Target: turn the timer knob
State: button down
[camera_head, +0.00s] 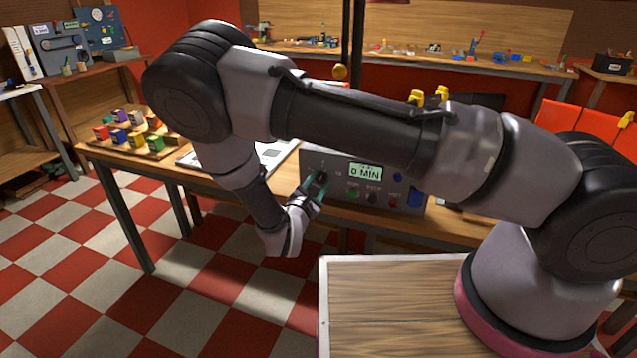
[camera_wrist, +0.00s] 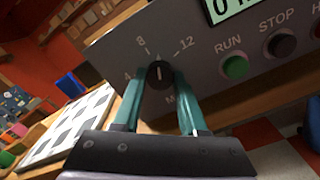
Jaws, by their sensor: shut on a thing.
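The timer panel is a grey box (camera_head: 404,182) on the table, with a green display (camera_head: 365,172) reading "0 MIN". The black timer knob (camera_wrist: 160,74) sits on the panel face in the wrist view, with marks 4, 8 and 12 around it. Its white pointer line looks roughly upright in that view. My gripper (camera_wrist: 158,84) has its teal fingers on both sides of the knob, shut on it. In the head view my gripper (camera_head: 316,186) is at the panel's left part and largely hides the knob.
To the right of the knob are a green RUN button (camera_wrist: 235,67), a dark STOP button (camera_wrist: 282,44) and a partly cut-off red button (camera_wrist: 316,31). A tray of coloured blocks (camera_head: 135,133) and a white board (camera_head: 272,154) lie on the table to the left.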

jog(key=m, duration=0.4)
jog(key=shift+f, duration=0.1)
jog(key=shift+s+m, duration=0.1)
jog(key=shift+m, duration=2.4)
jog(key=shift+c, duration=2.2)
grip_release()
jog(key=shift+a, duration=0.1)
jog(key=v, duration=1)
jog(key=shift+s, duration=0.35)
